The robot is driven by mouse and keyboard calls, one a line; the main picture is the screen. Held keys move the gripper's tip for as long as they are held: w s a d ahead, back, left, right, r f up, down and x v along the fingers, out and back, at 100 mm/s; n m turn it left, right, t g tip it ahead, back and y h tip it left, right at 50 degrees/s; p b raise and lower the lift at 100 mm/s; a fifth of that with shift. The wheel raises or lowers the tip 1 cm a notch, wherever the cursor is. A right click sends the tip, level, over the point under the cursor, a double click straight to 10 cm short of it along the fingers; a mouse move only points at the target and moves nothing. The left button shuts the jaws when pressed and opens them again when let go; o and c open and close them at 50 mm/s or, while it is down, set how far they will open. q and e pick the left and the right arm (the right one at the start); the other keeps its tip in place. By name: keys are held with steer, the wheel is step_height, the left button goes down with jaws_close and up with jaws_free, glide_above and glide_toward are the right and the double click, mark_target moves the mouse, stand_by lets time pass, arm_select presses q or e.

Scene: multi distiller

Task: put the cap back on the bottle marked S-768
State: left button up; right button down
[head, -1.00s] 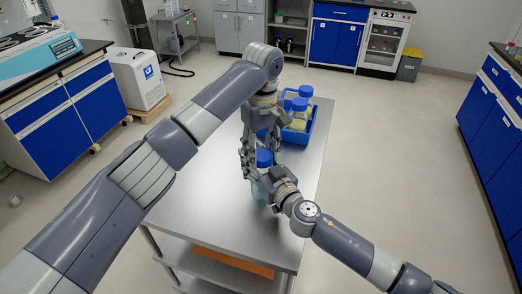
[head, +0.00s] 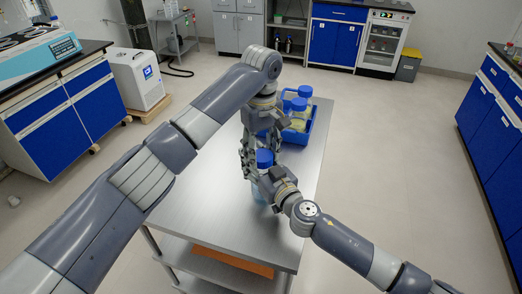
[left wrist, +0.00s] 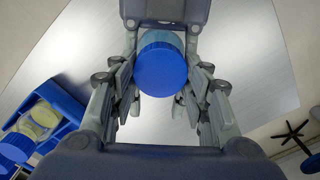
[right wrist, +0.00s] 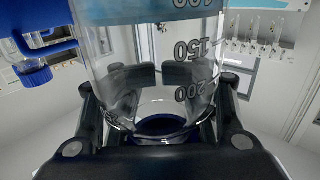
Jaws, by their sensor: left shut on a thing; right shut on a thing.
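A blue cap (head: 264,157) sits over the mouth of a clear bottle (head: 258,192) on the steel table. In the left wrist view the cap (left wrist: 161,68) lies between the fingers of my left gripper (left wrist: 160,92), which is shut on it from above. In the head view my left gripper (head: 250,165) points down beside my right gripper (head: 268,183). The right gripper is shut on the bottle, low beside the cap. In the right wrist view the bottle (right wrist: 150,70) shows volume marks and pale blue liquid. I cannot tell how firmly the cap sits. No S-768 label is readable.
A blue crate (head: 312,136) with several blue-capped bottles stands behind the grippers at the table's far end. The steel table (head: 200,215) is bare to the left of the bottle. Blue cabinets (head: 492,110) stand apart at the right.

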arm_select(q)
steer(key=shift+a+f, duration=0.15)
steer(key=shift+f, duration=0.4)
steer(key=shift+r, duration=0.1)
steer(key=shift+w+r, duration=0.1)
steer(key=shift+r, duration=0.1)
steer(key=shift+c, duration=0.5)
steer(key=shift+r, duration=0.35)
steer(key=shift+r, duration=0.15)
steer(key=shift+f, duration=0.7)
stand_by(0.6)
steer(key=o, duration=0.5)
stand_by(0.4)
